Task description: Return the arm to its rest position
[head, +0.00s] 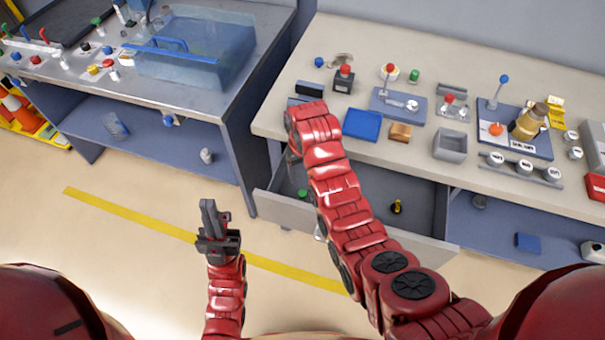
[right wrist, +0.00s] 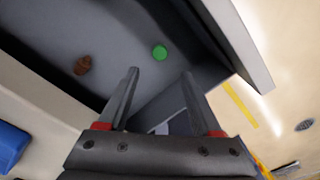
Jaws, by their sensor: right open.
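My right arm (head: 340,195) reaches up and forward over the open drawer under the right bench. Its red links hide most of the right gripper in the head view. In the right wrist view my right gripper (right wrist: 161,74) is open, with nothing between its fingers, and points into the drawer. My left gripper (head: 211,212) is over the floor, left of the drawer, clear of both benches. Its fingers look close together, but whether they touch is unclear.
The open drawer (head: 405,238) juts out, holding a green item (right wrist: 159,52), a brown item (right wrist: 83,65) and a yellow-black item (head: 397,207). Left is a bench with a clear tank (head: 180,68). Floor in front is free.

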